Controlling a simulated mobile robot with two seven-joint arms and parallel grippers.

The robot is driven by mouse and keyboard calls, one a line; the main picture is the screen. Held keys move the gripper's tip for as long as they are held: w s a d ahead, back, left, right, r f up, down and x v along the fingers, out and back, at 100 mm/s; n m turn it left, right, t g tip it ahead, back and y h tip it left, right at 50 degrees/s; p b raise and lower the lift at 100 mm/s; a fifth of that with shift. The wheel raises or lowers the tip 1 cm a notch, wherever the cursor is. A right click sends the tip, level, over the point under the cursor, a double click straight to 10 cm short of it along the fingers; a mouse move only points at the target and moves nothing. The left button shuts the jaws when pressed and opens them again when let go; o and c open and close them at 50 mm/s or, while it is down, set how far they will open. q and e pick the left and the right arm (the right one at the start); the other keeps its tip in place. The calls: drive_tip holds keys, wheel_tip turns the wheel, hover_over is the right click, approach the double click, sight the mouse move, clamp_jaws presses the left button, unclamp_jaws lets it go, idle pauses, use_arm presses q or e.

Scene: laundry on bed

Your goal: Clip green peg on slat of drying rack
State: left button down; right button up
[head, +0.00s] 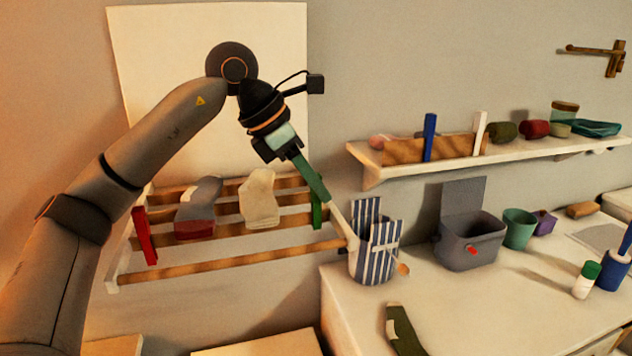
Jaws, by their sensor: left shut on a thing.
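The wall drying rack (230,263) has several wooden slats between white side pieces. The green peg (317,211) is upright at the right end of the rack, overlapping a slat; I cannot tell whether its jaws grip the slat. My left gripper (318,195) comes down from the upper left and is shut on the green peg, its fingers partly covering the peg's top. A red peg (145,236) is at the left end of the rack. My right gripper is not in view.
A grey and red sock (197,209) and a cream sock (259,199) hang on the rack. A striped bag (374,252) stands close right on the white counter (345,318), with a grey box (471,242) beyond. A shelf (376,171) juts out above.

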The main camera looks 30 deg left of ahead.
use_arm(q)
drive_tip(key=shift+f+b, duration=0.55)
drive_tip(key=shift+f, duration=0.25)
drive_tip(key=c, duration=0.7)
unclamp_jaws()
